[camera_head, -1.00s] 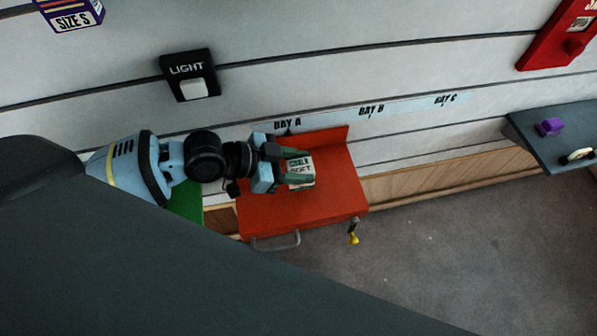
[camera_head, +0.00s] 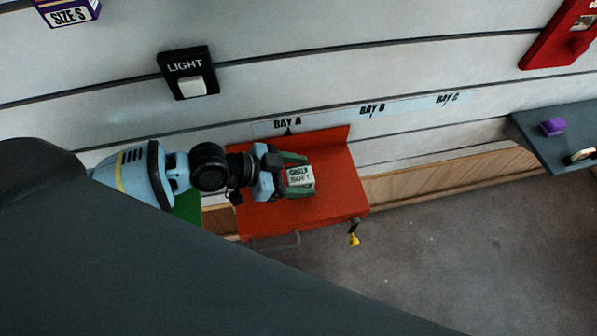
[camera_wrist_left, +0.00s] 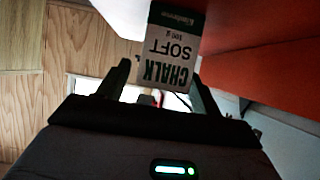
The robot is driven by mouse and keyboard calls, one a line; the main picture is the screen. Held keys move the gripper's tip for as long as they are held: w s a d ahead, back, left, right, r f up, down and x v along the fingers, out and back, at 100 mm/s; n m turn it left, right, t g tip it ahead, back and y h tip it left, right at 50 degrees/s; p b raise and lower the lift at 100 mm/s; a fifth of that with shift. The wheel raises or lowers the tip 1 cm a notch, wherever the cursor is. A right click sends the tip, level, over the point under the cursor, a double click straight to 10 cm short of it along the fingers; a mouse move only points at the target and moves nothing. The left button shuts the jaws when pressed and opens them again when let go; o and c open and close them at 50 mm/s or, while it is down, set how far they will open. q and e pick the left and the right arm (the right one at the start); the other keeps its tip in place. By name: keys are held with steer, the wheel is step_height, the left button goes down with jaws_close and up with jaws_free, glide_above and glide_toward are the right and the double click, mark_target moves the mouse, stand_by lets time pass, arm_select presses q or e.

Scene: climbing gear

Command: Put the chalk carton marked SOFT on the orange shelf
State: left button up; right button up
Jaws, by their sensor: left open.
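The white and green chalk carton marked SOFT (camera_head: 300,177) is over the orange shelf (camera_head: 335,192) in the head view, and it looks set on its surface. It also shows in the left wrist view (camera_wrist_left: 172,45), its label upside down. My left gripper (camera_head: 303,173) is open, with its fingers on either side of the carton. The left wrist view shows a finger on each side of the carton, with a visible gap on the left side. The carton's underside is hidden. My right gripper is not in view.
The shelf has a raised back edge by the BAY A sign (camera_head: 287,123), a grey handle (camera_head: 275,241) and a yellow-tipped part (camera_head: 353,239) at its front. A LIGHT switch (camera_head: 188,73) is on the wall above. A dark shelf (camera_head: 560,135) at right holds a purple item (camera_head: 552,127).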

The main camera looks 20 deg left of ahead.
arm_select(q)
steer(key=shift+r, duration=0.3)
steer(key=b+v, duration=0.1)
steer(key=v, duration=1.1)
steer(key=shift+s+d+f, duration=0.1)
steer(key=shift+f, duration=0.05)
